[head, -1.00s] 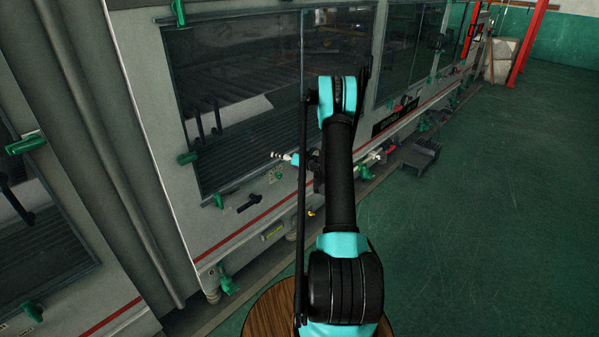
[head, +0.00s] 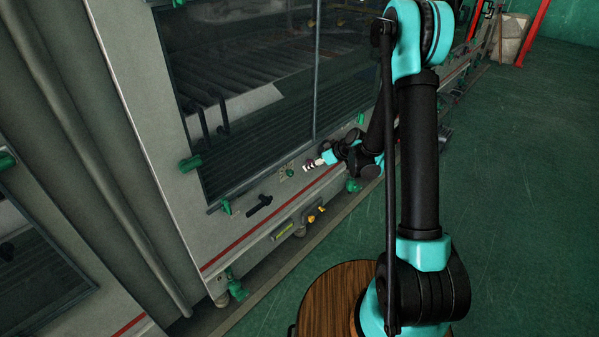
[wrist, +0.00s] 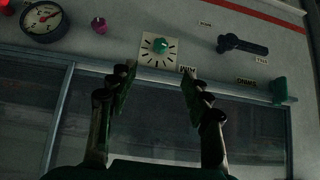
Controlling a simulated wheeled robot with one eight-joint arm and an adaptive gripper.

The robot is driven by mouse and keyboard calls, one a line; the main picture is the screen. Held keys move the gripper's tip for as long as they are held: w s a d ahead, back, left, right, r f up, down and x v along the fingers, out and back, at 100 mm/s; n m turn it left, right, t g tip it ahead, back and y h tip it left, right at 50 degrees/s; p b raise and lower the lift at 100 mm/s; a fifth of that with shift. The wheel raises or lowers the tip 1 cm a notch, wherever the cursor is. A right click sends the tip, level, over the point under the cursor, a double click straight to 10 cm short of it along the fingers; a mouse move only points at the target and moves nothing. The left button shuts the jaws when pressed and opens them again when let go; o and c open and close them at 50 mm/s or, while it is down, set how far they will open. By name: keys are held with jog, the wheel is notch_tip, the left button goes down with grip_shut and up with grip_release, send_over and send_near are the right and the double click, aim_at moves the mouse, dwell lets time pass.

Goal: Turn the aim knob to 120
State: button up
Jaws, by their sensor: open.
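The aim knob (wrist: 161,45) is a small green knob on a cream square dial plate (wrist: 147,57) with black tick marks, at the upper middle of the wrist view. The AIM label (wrist: 188,70) beside it reads upside down. I cannot read the setting. My gripper (wrist: 159,78) is open and empty. Its dark fingers stand apart, with the knob beyond the gap between their tips, not touched. In the head view, the end of my arm (head: 312,165) is by the grey panel, just right of the small dial plate (head: 287,173).
A black lever handle (wrist: 243,45) and a green latch (wrist: 278,90) are right of the dial in the wrist view. A dark window (wrist: 150,130) adjoins the panel. Green floor (head: 530,200) is clear at right.

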aim_at(292, 173)
jog(key=x, duration=1.6)
jog(key=shift+r, duration=0.1)
grip_shut()
